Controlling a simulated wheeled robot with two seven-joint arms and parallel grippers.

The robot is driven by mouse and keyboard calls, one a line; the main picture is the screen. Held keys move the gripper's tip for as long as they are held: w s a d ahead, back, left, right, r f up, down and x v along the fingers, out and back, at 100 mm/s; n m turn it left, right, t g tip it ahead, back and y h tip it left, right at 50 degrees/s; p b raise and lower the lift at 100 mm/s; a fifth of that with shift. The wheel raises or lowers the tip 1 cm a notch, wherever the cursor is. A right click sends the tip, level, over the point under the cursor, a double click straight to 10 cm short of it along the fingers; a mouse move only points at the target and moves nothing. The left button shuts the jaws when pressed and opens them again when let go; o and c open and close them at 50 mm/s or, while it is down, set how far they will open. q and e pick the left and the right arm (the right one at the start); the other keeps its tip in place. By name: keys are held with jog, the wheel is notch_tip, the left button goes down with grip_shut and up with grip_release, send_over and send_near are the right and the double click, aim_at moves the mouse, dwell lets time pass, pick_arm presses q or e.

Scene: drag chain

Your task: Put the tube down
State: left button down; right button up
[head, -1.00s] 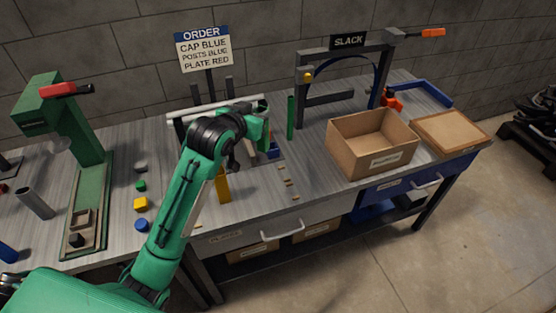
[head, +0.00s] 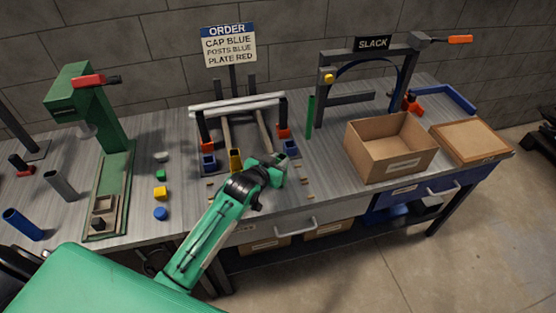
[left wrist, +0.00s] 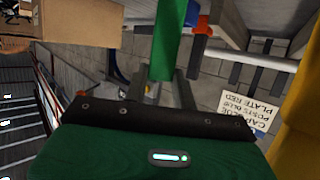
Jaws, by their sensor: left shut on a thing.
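My left gripper (head: 281,167) is low over the bench, in front of the rack and right of the yellow piece. It is shut on the tube, but the hand hides the grip in the head view. A green bar (left wrist: 170,40) shows past the hand in the left wrist view; I cannot tell whether the fingers touch it. A green upright post (head: 310,117) stands apart from the gripper, to its upper right. Two pale tubes (head: 237,106) lie across the rack. A yellow piece (head: 235,160) is also large at the right of the wrist view (left wrist: 300,110). My right gripper is not in view.
An open cardboard box (head: 390,165) and a flat brown tray (head: 470,142) are at the right. A green press (head: 105,150) stands at the left, with small coloured caps (head: 160,193) beside it. The SLACK frame (head: 372,70) is behind. Bare bench lies right of the caps.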

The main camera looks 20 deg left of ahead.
pick_arm(q)
jog(key=shift+f, duration=0.15)
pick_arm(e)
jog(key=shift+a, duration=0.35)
pick_arm(q)
jog(key=c, duration=1.1)
grip_release()
jog(key=shift+c, duration=0.2)
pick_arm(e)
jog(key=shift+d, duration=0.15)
pick_arm(q)
jog(key=shift+s, duration=0.15)
jog(key=b+v, duration=0.2)
jog(key=v, duration=0.9)
jog(key=shift+s+r, duration=0.3)
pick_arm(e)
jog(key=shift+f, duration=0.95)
pick_arm(q)
jog(key=shift+a, duration=0.1)
